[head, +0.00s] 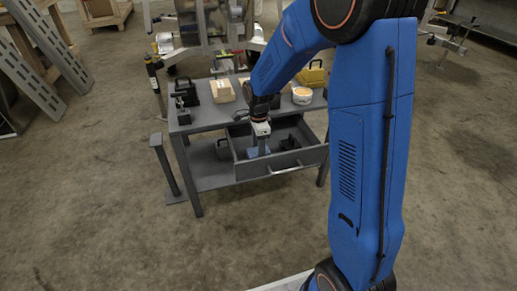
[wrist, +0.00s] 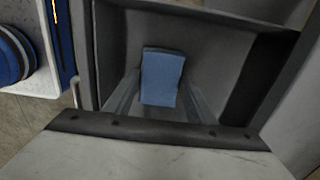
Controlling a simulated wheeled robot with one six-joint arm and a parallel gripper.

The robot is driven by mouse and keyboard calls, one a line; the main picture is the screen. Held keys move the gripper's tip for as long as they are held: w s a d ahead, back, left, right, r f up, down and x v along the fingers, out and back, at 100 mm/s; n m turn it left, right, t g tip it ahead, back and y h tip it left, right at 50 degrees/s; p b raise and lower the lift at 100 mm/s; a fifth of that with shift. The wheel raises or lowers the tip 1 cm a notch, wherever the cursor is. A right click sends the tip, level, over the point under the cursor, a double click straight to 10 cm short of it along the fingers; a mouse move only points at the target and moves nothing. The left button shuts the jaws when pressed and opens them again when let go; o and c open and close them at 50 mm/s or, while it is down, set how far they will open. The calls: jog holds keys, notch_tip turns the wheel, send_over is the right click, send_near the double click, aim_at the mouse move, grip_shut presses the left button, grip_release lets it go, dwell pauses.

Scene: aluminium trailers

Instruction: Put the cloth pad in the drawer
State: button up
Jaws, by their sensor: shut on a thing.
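The cloth pad is a small blue block-like piece (wrist: 162,76), which also shows in the head view (head: 251,153). My gripper (head: 259,149) reaches down into the open drawer (head: 282,170) and is shut on the pad. In the wrist view its two fingers (wrist: 160,98) stand on either side of the pad. The pad is inside the drawer's walls, near the left half of the drawer. I cannot tell whether it touches the drawer floor.
The drawer hangs out of a grey workbench (head: 210,118). On its top are a cardboard box (head: 222,91), a tape roll (head: 301,96), a yellow case (head: 312,74) and dark tools (head: 185,92). A dark object (head: 290,142) lies in the drawer's right part. The floor in front is clear.

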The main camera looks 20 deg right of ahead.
jog(key=shift+f, duration=0.15)
jog(key=o, duration=1)
jog(key=shift+o, duration=0.2)
notch_tip(320, 180, up, 11)
jog(key=s+d+r+n+t, duration=0.1)
jog(key=s+d+r+n, duration=0.1)
jog(key=s+r+n, duration=0.35)
jog(key=s+d+r+n+t, duration=0.2)
jog(key=s+n, duration=0.4)
jog(key=s, duration=0.7)
jog(key=s+d+r+n+t, duration=0.1)
jog(key=s+n, duration=0.5)
jog(key=s, duration=0.8)
jog(key=shift+s+d+r+t, duration=0.2)
jog(key=shift+d+r+t, duration=0.2)
jog(key=shift+d+r, duration=0.4)
